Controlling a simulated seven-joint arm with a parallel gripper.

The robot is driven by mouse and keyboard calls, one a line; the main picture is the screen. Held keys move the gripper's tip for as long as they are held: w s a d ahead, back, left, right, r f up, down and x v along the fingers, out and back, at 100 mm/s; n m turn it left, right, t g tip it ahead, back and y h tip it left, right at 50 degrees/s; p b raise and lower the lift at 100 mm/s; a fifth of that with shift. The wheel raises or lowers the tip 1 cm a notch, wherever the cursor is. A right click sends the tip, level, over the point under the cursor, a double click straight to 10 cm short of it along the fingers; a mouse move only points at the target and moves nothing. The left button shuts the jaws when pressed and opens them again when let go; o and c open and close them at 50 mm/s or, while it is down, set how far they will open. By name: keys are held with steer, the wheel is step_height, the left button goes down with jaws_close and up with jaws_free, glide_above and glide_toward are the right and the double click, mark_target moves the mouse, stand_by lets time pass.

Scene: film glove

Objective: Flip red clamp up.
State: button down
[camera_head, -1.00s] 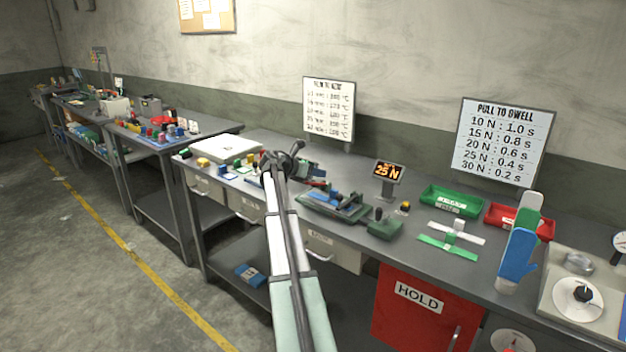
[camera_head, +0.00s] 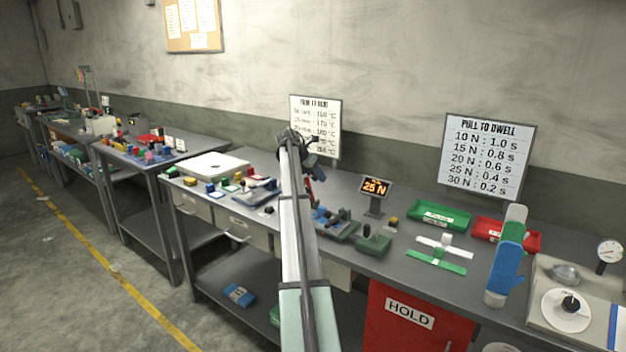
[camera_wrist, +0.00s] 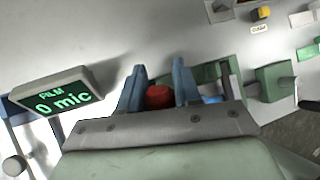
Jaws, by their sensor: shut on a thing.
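The red clamp (camera_wrist: 159,97) shows in the wrist view as a rounded red end between the two blue fingers of my gripper (camera_wrist: 158,66). My gripper is shut on it. The rest of the clamp is hidden behind the gripper body. In the head view my gripper (camera_head: 313,160) is above the bench, behind and left of the green fixture (camera_head: 338,229). My arm hides part of this area, and I cannot make out the clamp's full tilt.
A display reading 25 N (camera_head: 375,188) stands right of the gripper. A sign board (camera_head: 316,125) stands close behind it. In the wrist view a film display (camera_wrist: 58,92) reads 0 mic. A green tray (camera_head: 440,215) and a blue glove form (camera_head: 506,262) are further right.

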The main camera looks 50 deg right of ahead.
steer(key=shift+d+f, duration=0.45)
steer(key=shift+d, duration=0.35)
steer(key=shift+f, duration=0.1)
steer(key=c, duration=1.2)
jaws_free()
steer(key=shift+c, duration=0.2)
steer(key=shift+o, duration=0.7)
steer(key=shift+w+f, duration=0.1)
steer(key=shift+o, duration=1.2)
steer(key=shift+r, duration=0.2)
steer(key=shift+r, duration=0.1)
steer(key=v, duration=1.3)
steer(key=shift+r, duration=0.4)
